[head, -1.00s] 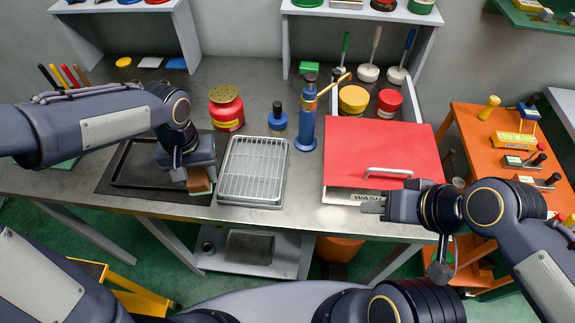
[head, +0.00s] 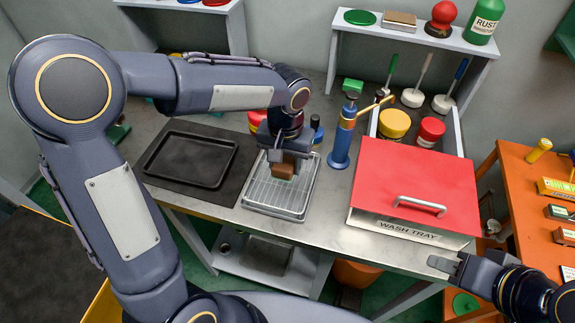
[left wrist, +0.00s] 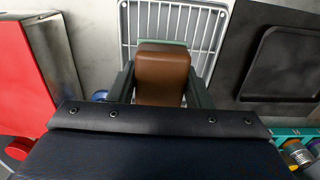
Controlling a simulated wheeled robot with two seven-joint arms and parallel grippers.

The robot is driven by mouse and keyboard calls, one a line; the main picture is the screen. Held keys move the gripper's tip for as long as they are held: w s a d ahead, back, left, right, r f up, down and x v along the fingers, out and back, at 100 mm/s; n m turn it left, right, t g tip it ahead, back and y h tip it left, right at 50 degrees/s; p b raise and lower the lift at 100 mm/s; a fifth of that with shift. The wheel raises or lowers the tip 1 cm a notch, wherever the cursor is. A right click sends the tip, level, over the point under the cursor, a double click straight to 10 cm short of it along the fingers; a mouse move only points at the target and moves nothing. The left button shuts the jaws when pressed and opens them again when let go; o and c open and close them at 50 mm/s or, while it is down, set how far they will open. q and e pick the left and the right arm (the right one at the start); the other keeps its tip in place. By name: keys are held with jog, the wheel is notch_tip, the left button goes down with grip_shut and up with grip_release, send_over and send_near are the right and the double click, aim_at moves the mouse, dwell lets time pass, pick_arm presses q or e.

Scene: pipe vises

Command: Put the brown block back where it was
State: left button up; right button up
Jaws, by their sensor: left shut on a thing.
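The brown block (head: 284,169) is held in my left gripper (head: 281,158), over the wire rack in a shallow grey tray (head: 252,203). In the left wrist view the block (left wrist: 162,75) sits between the two fingers, with a thin greenish edge at its far end and the rack's wires (left wrist: 205,25) behind it. I cannot tell whether the block touches the rack. An empty black tray (head: 175,158) lies on a dark mat to the left. My right gripper (head: 443,264) is away from the block, near the table's front right edge; its finger gap is unclear.
A red-lidded wash tray box (head: 415,185) stands to the right. An orange side table (head: 530,200) stands at far right.

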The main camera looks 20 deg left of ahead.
aim_at(286, 162)
pick_arm(q)
jog(key=w+f, duration=0.3)
jog(key=f, duration=0.1)
jog(key=shift+w+a+p, duration=0.15)
jog(key=shift+a+p, duration=0.15)
notch_tip(286, 162, down, 3)
jog(key=shift+f, duration=0.1)
